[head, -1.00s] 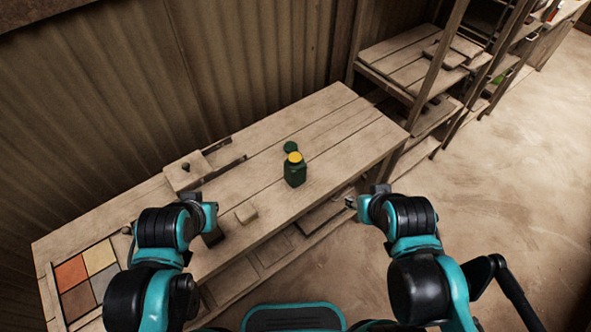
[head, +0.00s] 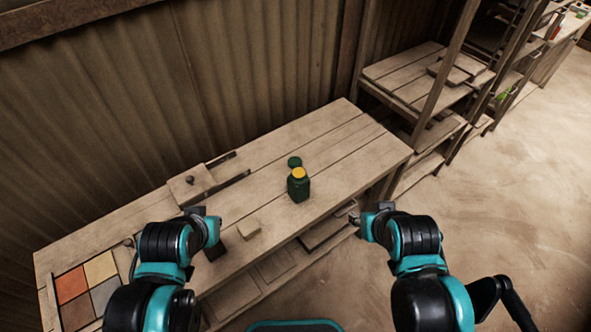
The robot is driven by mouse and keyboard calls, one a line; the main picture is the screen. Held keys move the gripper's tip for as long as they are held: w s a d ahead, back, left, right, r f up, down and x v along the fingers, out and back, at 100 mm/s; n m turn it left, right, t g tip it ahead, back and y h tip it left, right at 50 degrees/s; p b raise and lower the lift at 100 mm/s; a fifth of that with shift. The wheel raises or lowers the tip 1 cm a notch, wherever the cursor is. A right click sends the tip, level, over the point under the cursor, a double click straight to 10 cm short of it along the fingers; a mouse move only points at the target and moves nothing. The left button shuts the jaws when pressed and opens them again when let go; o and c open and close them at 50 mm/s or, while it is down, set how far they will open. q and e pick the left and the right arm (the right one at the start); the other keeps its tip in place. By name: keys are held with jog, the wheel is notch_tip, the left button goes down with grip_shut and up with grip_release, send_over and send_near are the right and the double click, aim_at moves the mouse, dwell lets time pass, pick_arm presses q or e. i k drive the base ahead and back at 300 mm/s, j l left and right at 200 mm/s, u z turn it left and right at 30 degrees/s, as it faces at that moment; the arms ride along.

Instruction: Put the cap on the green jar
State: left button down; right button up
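The green jar (head: 299,187) stands upright on the wooden table, with a yellow top surface at its mouth. The green cap (head: 295,162) lies on the table just behind the jar, apart from it or nearly so. My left gripper (head: 208,212) is over the table's front part, left of the jar. My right gripper (head: 358,220) is beyond the table's front edge, to the right of and nearer than the jar. Neither gripper touches the jar or cap. The gaps between the fingers are too small to make out clearly.
A wooden press (head: 192,186) stands at the back left. Coloured tiles (head: 88,287) lie at the left end. Shelves (head: 425,75) stand to the right. The table around the jar is clear.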

aim_at(298, 183)
jog(key=u, duration=2.1)
jog(key=k+l, duration=0.1)
jog(key=l, duration=0.25)
jog(key=k+l, duration=0.1)
jog(key=l, duration=0.25)
jog(key=k+l, duration=0.15)
jog(key=l, duration=0.2)
jog(key=k+l, duration=0.1)
jog(key=l, duration=0.25)
